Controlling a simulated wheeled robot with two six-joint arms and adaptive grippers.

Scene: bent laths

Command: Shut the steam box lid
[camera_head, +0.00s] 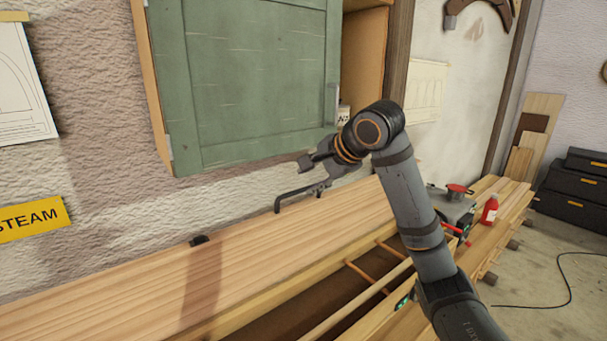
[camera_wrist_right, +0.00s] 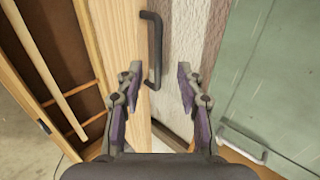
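The steam box lid (camera_head: 150,282) is a long pale wooden panel lying back towards the wall, with the box opening (camera_head: 290,318) uncovered along its near side. Wooden rods cross the dark opening. A black bar handle (camera_head: 291,197) sits at the lid's far edge and shows also in the wrist view (camera_wrist_right: 154,40). My right gripper (camera_head: 312,176) is close to the handle. In the wrist view its fingers (camera_wrist_right: 158,80) are apart, with the handle's lower end in the gap between them as seen; contact is not visible. My left gripper is out of view.
A green wall cabinet (camera_head: 250,80) hangs just above and behind my right gripper. A yellow STEAM sign (camera_head: 34,219) is on the wall. A red bottle (camera_head: 489,209) and a red-topped pot (camera_head: 459,190) stand at the bench's right end. Black cases (camera_head: 578,186) stand beyond.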

